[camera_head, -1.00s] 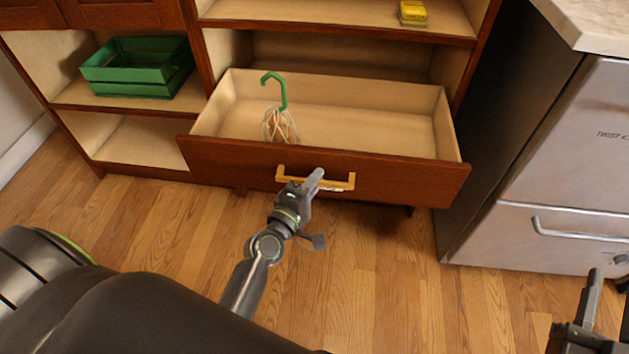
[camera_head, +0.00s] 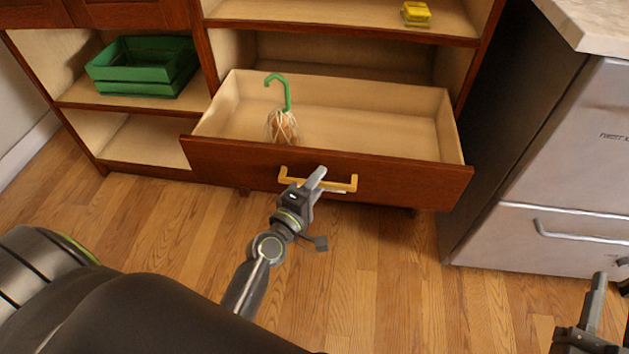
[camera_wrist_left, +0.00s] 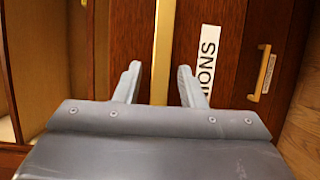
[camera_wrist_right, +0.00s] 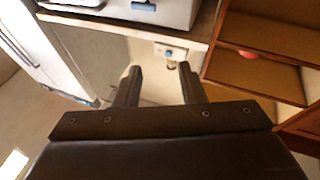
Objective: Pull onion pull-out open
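The onion pull-out (camera_head: 400,182) is a dark red-brown drawer standing well open in the head view, its pale inside showing. Its yellow bar handle (camera_head: 345,186) runs across the front. My left gripper (camera_head: 318,208) is at the handle, partly covering it. In the left wrist view the handle (camera_wrist_left: 162,45) runs between the spread fingers of my left gripper (camera_wrist_left: 160,80), with gaps beside it. A white label (camera_wrist_left: 208,60) reading "IONS" is partly hidden by a finger. My right gripper (camera_wrist_right: 158,80) is open and empty, away from the drawer.
A green-hooked item with a net-like bulb (camera_head: 283,125) is in the drawer. A green crate (camera_head: 143,75) and a yellow object (camera_head: 416,13) sit on shelves. A grey appliance (camera_head: 570,165) stands at right. The wooden floor (camera_head: 390,270) before the drawer is clear.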

